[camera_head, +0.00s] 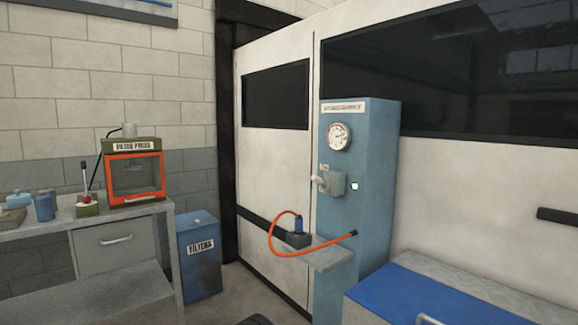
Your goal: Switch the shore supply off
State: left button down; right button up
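The shore supply is a tall blue cabinet (375,150) in the camera_head view, right of centre against a white panelled wall. Its top label (344,107) is too small to read surely. Below the label is a round white gauge (339,137). Under the gauge a grey-green switch box (333,183) carries a pale lever or knob at its left; its exact setting cannot be told. A small white spot (354,186) shows on the side face. Neither gripper is in view.
A grey shelf (325,256) juts from the cabinet's front, with a dark block (298,240) on it. A blue-topped bench (440,300) stands at the lower right. On the left are a workbench (40,237), an orange filter press (133,175) and a blue filters bin (201,270).

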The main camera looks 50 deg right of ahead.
aim_at(314, 178)
jog(key=z, duration=0.35)
jog(key=i, duration=0.95)
jog(key=z, duration=1.5)
jog(key=i, duration=0.75)
jog(key=z, duration=0.8)
